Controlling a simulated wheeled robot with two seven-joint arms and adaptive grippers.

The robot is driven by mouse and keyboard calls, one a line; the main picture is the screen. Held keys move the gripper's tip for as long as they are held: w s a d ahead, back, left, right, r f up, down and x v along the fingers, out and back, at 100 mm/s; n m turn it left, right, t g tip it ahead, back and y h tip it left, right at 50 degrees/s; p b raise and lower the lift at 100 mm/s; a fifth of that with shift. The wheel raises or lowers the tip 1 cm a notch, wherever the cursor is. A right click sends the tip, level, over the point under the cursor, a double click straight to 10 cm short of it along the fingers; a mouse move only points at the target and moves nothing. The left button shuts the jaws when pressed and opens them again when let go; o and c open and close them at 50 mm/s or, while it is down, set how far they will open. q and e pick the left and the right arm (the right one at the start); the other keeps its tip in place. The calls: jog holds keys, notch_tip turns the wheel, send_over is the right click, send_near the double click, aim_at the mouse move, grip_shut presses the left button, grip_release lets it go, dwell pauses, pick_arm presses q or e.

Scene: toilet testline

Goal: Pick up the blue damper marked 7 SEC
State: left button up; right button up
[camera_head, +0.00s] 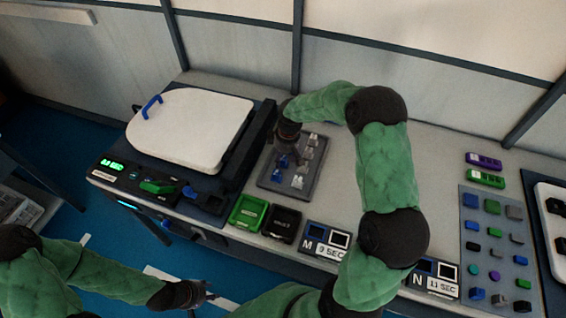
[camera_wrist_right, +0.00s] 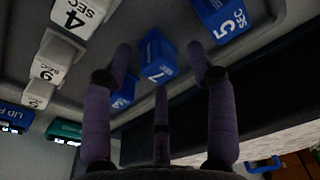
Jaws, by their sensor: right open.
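The blue damper marked 7 (camera_wrist_right: 157,58) stands between the open fingers of my right gripper (camera_wrist_right: 160,72) in the wrist view. The fingers are around it with gaps, and no grip shows. In the head view my right gripper (camera_head: 286,143) hangs low over the back left of the grey damper tray (camera_head: 283,190). It partly hides the blue dampers there. A blue damper marked 5 SEC (camera_wrist_right: 222,18) and another blue damper (camera_wrist_right: 123,93) are close by. My left gripper (camera_head: 193,295) is low at the front, away from the tray, too small to read.
White dampers, one marked 4 SEC (camera_wrist_right: 82,14), stand in the row beside the blue ones. The white toilet lid (camera_head: 190,128) is left of the tray, with a dark rail between. Green (camera_head: 248,212) and black (camera_head: 283,223) boxes sit in front.

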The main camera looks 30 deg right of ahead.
grip_shut()
jog(key=shift+r, duration=0.15)
